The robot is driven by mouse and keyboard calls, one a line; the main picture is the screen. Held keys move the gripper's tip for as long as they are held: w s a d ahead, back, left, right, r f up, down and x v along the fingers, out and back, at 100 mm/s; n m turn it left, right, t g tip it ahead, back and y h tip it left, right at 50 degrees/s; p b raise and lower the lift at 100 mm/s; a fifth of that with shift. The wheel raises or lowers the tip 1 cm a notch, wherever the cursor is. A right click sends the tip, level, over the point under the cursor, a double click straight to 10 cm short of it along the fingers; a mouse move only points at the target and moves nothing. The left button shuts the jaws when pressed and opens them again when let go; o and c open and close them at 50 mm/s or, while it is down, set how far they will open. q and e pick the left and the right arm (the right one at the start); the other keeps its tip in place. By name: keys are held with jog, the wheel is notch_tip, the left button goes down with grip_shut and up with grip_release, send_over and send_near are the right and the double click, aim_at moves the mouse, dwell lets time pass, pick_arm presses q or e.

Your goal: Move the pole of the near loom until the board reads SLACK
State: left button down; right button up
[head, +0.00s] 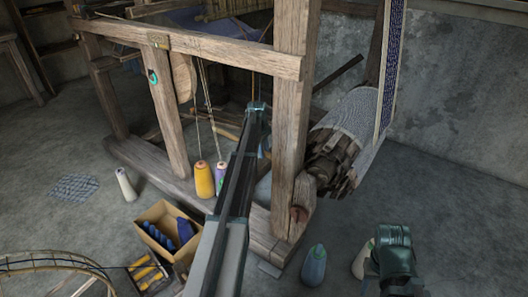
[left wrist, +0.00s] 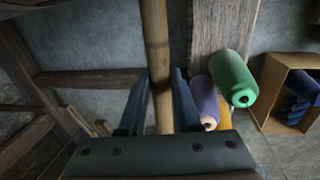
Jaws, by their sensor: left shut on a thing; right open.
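The near loom (head: 290,110) is a heavy wooden frame filling the middle of the head view. My left gripper (head: 258,110) reaches inside the frame, behind its front post. In the left wrist view my left gripper (left wrist: 153,100) is shut around a light wooden pole (left wrist: 156,45), which runs up between the fingers. In the head view the pole is mostly hidden by the arm and frame. No board reading is legible. My right gripper (head: 393,240) is open and empty at the lower right.
Thread cones (head: 204,180) stand by the loom's base. A cardboard box (head: 160,228) of blue spools sits in front. A grey-green cone (head: 314,266) and a pale cone (head: 362,260) stand near my right gripper. A cloth roll (head: 345,125) is on the loom's right side.

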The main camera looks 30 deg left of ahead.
pick_arm(q)
notch_tip(320, 180, down, 4)
jog(key=h+b, duration=0.2)
jog(key=b, duration=0.2)
jog(key=shift+a+f+b, duration=0.1)
jog(key=shift+f+b, duration=0.1)
jog(key=shift+b, duration=0.15)
jog(key=c, duration=0.6)
grip_release()
jog(key=shift+r, duration=0.1)
